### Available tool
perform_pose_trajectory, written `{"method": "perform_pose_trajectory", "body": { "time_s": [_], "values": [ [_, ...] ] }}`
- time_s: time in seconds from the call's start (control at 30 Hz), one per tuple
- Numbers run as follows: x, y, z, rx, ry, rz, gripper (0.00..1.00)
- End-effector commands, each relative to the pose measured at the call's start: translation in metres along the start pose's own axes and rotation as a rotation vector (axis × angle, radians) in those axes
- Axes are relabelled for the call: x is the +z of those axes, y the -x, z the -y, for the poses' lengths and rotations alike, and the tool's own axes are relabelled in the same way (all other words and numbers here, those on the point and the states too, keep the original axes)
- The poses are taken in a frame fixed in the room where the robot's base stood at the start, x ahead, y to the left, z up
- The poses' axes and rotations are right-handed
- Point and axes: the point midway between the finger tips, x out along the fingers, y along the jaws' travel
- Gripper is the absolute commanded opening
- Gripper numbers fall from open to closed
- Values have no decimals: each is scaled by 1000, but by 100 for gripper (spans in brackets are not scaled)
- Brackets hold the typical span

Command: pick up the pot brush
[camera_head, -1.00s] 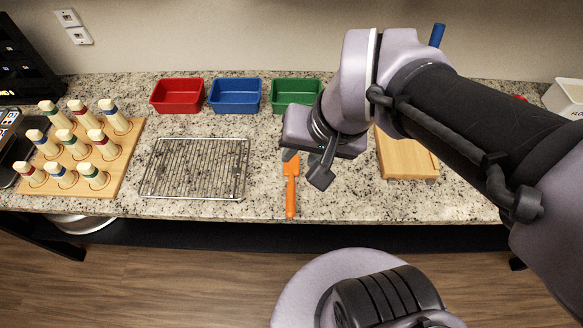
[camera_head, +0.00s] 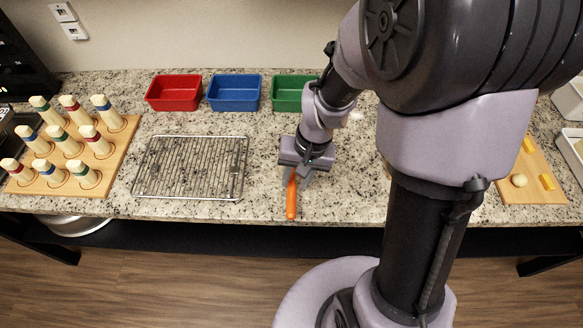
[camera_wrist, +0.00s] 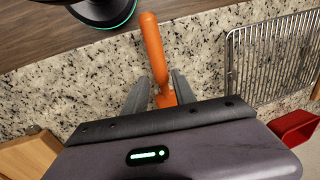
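An orange tool with a long rounded handle and a wider head, the only brush-like thing I see, lies on the granite counter and is taken as the pot brush (camera_head: 291,200). It also shows in the wrist view (camera_wrist: 153,48), handle pointing up the picture. No bristles can be made out. My gripper (camera_wrist: 160,77) is open, one finger on each side of the tool near its head, with small gaps visible. In the head view my gripper (camera_head: 297,178) is low over the tool's head and hides it.
A wire rack (camera_head: 191,167) lies to the left. Red (camera_head: 174,104), blue (camera_head: 234,104) and green (camera_head: 288,105) bins stand at the back. A peg board (camera_head: 115,150) is far left. A board with yellow pieces (camera_head: 555,197) is far right. The counter's front edge is near the handle.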

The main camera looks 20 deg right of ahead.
Motion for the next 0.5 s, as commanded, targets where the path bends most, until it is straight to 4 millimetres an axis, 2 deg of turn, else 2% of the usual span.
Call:
{"method": "perform_pose_trajectory", "body": {
  "time_s": [0.03, 0.17, 0.37, 0.4, 0.5],
  "values": [
    [1, -15, 0, 0, 1, 2, 32],
    [1, -41, 1, 1, 1, 3, 32],
    [0, -40, 2, 1, 0, 0, 32],
    [0, -40, 2, 1, 0, 0, 28],
    [0, -40, 2, 1, 0, 0, 9]
  ]
}}
